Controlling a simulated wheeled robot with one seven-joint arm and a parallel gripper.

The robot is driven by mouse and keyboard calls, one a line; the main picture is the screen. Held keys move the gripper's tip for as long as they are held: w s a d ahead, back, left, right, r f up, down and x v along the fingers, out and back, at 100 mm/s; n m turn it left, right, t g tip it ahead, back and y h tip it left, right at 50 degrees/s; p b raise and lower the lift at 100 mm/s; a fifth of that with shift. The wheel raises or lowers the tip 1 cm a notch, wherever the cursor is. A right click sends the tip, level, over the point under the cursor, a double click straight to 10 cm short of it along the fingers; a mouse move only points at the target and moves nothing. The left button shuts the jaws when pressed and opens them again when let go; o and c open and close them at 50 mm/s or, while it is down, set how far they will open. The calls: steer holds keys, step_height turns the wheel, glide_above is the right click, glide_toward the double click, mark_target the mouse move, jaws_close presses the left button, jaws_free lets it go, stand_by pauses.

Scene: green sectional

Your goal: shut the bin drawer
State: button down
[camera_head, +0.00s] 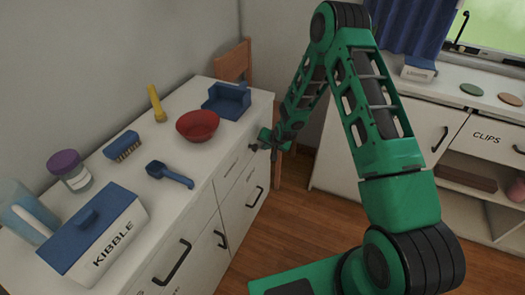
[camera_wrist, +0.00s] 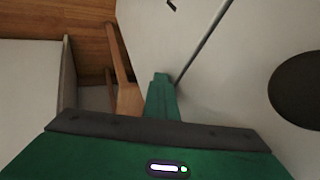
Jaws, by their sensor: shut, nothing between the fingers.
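A white cabinet with drawers stands at the left in the head view. At its far end are an upper drawer front (camera_head: 231,166) with a label too small to read and a lower drawer front (camera_head: 243,204) with a dark handle. I cannot tell which is the bin drawer or how far any drawer is out. My gripper (camera_head: 258,147) is at the cabinet's far front corner, near the upper drawer, and hides part of it. In the wrist view my gripper (camera_wrist: 161,80) is shut and empty beside a pale panel (camera_wrist: 245,50). Contact is unclear.
The cabinet top holds a red bowl (camera_head: 198,125), a blue tray (camera_head: 227,101), a blue scoop (camera_head: 169,175), a brush (camera_head: 122,146) and a kibble box (camera_head: 95,238). A wooden chair (camera_head: 234,64) stands behind. Open wood floor (camera_head: 290,215) lies between the cabinet and the right counter.

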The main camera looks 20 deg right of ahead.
steer(key=shift+w+a+r, duration=0.15)
steer(key=shift+w+a, duration=0.15)
steer(key=shift+a, duration=0.1)
steer(key=s+d+r, duration=0.5)
steer(key=s+r, duration=0.2)
steer(key=s, duration=0.2)
steer(key=shift+r, duration=0.35)
